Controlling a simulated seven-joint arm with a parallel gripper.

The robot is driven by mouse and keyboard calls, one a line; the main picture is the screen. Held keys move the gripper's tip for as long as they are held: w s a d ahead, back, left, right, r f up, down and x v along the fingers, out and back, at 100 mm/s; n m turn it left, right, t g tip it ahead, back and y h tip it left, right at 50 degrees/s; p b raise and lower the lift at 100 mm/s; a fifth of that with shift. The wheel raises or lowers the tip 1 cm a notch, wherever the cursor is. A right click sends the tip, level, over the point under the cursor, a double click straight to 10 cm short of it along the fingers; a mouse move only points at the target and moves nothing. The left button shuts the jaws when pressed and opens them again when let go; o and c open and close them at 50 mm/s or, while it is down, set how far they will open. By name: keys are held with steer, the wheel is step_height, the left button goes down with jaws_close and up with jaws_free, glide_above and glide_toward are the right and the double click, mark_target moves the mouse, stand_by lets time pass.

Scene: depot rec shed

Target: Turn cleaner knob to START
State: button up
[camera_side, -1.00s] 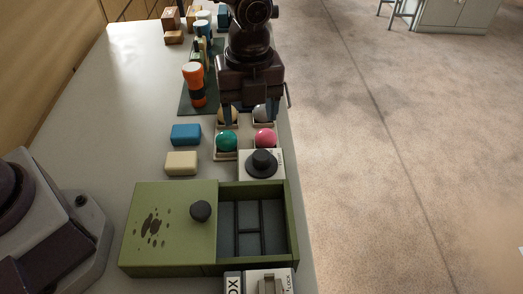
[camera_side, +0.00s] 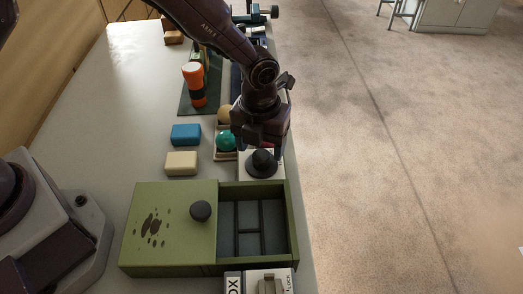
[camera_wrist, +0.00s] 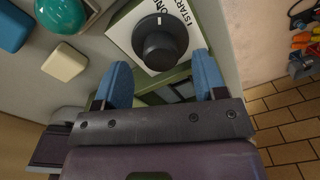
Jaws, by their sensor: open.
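The cleaner knob (camera_side: 262,161) is a black round knob on a pale square panel beside the green box, near the table's right edge. In the wrist view the knob (camera_wrist: 159,44) stands beyond my fingertips, and its white panel (camera_wrist: 126,38) shows the lettering START and part of another word. A white mark sits on the knob's top. My gripper (camera_wrist: 162,82) is open with two blue fingers, nothing between them. In the side view my gripper (camera_side: 262,138) is just behind and above the knob; its fingertips are hidden there. I cannot tell any contact.
A green box (camera_side: 170,225) with a partly open top and dividers stands in front. A teal ball (camera_side: 226,140), a blue block (camera_side: 186,134) and a cream block (camera_side: 181,163) lie left of the knob.

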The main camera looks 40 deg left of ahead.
steer(key=shift+f, duration=1.25)
steer(key=c, duration=0.9)
